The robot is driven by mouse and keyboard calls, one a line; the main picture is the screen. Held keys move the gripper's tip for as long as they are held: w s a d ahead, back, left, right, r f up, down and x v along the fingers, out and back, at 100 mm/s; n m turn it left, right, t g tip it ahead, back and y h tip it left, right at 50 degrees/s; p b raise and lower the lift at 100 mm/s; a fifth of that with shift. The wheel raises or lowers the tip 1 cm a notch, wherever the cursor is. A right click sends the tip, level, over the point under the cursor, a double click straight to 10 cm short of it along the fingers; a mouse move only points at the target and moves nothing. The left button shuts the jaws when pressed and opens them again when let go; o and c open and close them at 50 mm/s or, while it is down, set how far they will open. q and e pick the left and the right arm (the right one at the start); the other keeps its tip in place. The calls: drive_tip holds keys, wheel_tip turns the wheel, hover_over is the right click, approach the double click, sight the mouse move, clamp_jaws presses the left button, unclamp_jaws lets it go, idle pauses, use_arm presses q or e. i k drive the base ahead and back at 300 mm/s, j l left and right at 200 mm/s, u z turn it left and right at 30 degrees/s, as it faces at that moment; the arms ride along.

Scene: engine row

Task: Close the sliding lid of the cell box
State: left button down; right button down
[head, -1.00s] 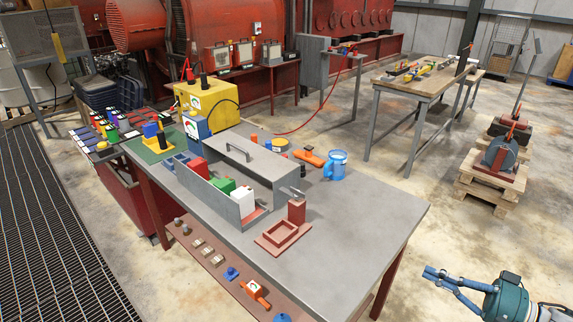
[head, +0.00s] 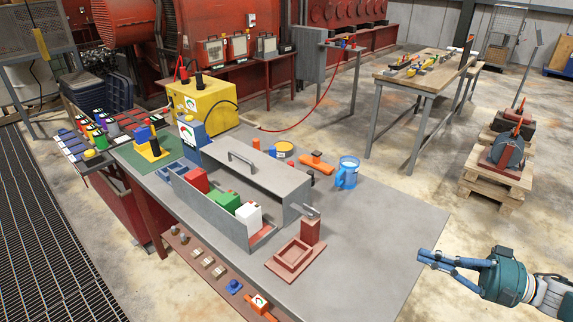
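The grey cell box (head: 215,213) stands on the grey workbench (head: 365,245). Its sliding lid (head: 268,183) is a grey plate with a handle (head: 243,162) on top. The lid covers the back part of the box. The front strip is open and shows red (head: 195,180), green (head: 222,202) and white (head: 248,214) cells in a row. My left gripper is out of view.
A reddish square tray with a post (head: 288,258) stands just right of the box. A blue mug (head: 347,172), an orange tool (head: 317,163) and a yellow-topped tin (head: 283,149) sit behind it. A yellow unit (head: 205,103) stands at the left end. The bench's right part is clear.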

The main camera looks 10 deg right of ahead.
sight(292, 185)
drive_tip(key=i+j, duration=0.25)
drive_tip(key=i, duration=0.25)
drive_tip(key=i+j, duration=0.25)
drive_tip(key=i, duration=0.2)
drive_tip(key=i+j, duration=0.25)
drive_tip(key=i, duration=0.25)
